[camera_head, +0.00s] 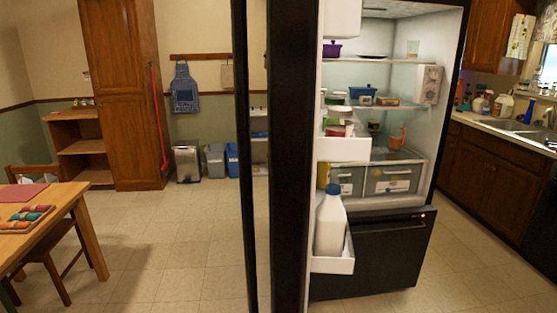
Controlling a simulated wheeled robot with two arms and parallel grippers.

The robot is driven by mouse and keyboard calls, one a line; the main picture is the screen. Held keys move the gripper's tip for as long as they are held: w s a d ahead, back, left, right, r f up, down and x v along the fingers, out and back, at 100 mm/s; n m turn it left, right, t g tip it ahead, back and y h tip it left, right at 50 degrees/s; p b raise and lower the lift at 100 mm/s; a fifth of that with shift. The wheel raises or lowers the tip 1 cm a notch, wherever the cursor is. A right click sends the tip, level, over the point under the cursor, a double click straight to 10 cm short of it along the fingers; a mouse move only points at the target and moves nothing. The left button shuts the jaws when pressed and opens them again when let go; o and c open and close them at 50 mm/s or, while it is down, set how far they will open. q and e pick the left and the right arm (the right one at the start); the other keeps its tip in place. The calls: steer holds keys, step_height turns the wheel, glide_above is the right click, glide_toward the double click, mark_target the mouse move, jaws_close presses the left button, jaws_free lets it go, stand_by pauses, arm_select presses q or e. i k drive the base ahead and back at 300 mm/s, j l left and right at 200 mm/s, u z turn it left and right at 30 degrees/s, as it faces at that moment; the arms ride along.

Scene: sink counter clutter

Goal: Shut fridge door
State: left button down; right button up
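The fridge (395,115) stands right of centre with its lit interior and glass shelves in plain view. Its black door (292,150) is open and seen nearly edge-on, close to me, running the full height of the picture. A long black vertical bar, apparently the door handle (242,150), stands off to the left of the door. White door bins on the door's right side hold a white jug (330,222) and other food items. The black lower drawer (375,255) is shut. Neither of my grippers is in view.
A wooden table (45,218) with a chair (55,262) is at the left. The tiled floor (185,245) between table and door is clear. A counter with a sink (520,125) is at the right. Bins (187,163) stand by the back wall.

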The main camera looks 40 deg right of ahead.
mark_target(297, 30)
steer(key=i+j+z, duration=0.25)
steer(key=z, duration=0.25)
steer(key=i+j+z, duration=0.2)
steer(key=j+z, duration=0.3)
steer(key=i+j+z, duration=0.1)
steer(key=j+z, duration=0.2)
steer(key=z, duration=0.15)
steer(key=j+z, duration=0.5)
steer(key=i+l, duration=0.05)
